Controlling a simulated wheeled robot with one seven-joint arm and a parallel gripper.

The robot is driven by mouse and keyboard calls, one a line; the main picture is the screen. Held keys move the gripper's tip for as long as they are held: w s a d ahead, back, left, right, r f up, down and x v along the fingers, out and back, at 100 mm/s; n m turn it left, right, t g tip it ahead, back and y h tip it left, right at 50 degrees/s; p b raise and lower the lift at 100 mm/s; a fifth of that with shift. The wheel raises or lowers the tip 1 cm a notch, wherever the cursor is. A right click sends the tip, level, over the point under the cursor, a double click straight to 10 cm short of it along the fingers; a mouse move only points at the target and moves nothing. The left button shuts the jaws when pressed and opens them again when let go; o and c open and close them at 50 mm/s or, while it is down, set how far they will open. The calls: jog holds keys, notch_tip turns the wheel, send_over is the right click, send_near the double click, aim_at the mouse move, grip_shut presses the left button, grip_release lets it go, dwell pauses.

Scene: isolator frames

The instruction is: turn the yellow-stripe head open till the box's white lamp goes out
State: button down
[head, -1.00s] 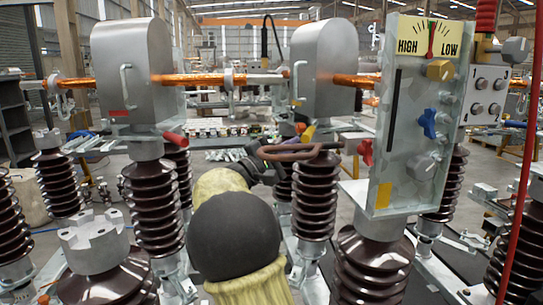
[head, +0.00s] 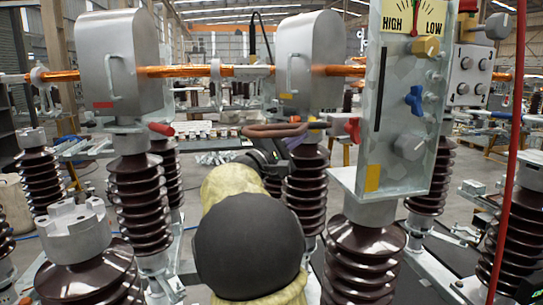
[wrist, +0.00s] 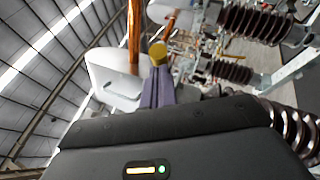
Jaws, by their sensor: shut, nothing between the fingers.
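The yellow-stripe head (head: 307,62) is the right one of two silver housings, with a small yellow stripe low on its front. My gripper (head: 303,133) is shut and empty, just below the head. In the wrist view its purple fingers (wrist: 157,85) lie together. The grey box (head: 474,75) at the right has several round fittings; I cannot tell whether a white lamp is lit.
The left head (head: 117,62) has a red stripe and a red lever (head: 160,129). A tall panel (head: 372,150) with a HIGH–LOW dial and coloured knobs stands close right of my gripper. Brown ribbed insulators (head: 135,195) stand around. A red cable (head: 513,150) hangs at the right.

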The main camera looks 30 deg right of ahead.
jog(key=b+v, duration=0.3)
jog(key=v, duration=1.3)
jog(key=shift+a+f+b, duration=0.2)
jog(key=shift+a+b, duration=0.15)
jog(key=shift+w, duration=0.15)
